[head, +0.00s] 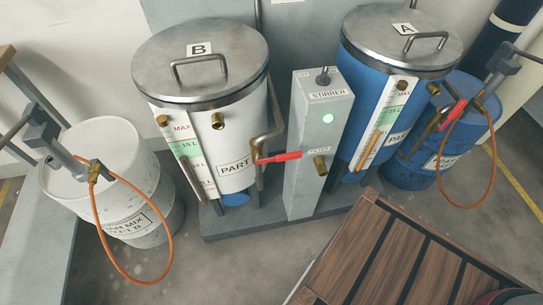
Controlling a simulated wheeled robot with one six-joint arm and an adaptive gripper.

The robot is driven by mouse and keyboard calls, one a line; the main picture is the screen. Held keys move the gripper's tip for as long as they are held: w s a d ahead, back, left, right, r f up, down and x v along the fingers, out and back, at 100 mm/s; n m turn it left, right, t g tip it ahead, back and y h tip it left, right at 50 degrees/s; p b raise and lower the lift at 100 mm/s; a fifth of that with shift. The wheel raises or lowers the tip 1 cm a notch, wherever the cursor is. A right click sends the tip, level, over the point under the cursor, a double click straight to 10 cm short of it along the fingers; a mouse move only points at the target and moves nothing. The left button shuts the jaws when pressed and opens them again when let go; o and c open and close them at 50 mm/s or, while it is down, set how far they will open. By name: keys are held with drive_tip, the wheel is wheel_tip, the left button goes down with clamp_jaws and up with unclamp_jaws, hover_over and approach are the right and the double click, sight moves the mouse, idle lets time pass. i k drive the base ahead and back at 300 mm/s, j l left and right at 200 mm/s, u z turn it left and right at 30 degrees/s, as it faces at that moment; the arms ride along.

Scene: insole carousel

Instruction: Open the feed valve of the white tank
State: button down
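The white tank (236,140), marked B on its grey lid, stands at the centre left on a grey plinth. A bent metal pipe (275,112) runs down its right side. A red lever (279,158) sits on this pipework, between the white tank and the stirrer post. The lever points sideways to the right, roughly across the short vertical pipe below it. A brass fitting (217,121) is on the tank's front. I cannot tell for certain from the picture whether the red lever is the feed valve's handle. My gripper is not in view.
A grey stirrer post (318,150) with a green light stands right of the lever. The blue tank A (366,100) is beyond it. Drums with orange hoses flank both sides: white (90,160), blue (470,140). A slatted wooden table (400,262) fills the lower right.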

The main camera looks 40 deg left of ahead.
sight(295, 155)
drive_tip(key=u, duration=1.7)
drive_tip(key=k+j, duration=0.15)
drive_tip(key=j, duration=0.2)
drive_tip(key=k+j, duration=0.2)
drive_tip(key=j, duration=0.2)
drive_tip(key=k+j+z, duration=0.1)
drive_tip(key=j, duration=0.25)
drive_tip(key=k+j, duration=0.05)
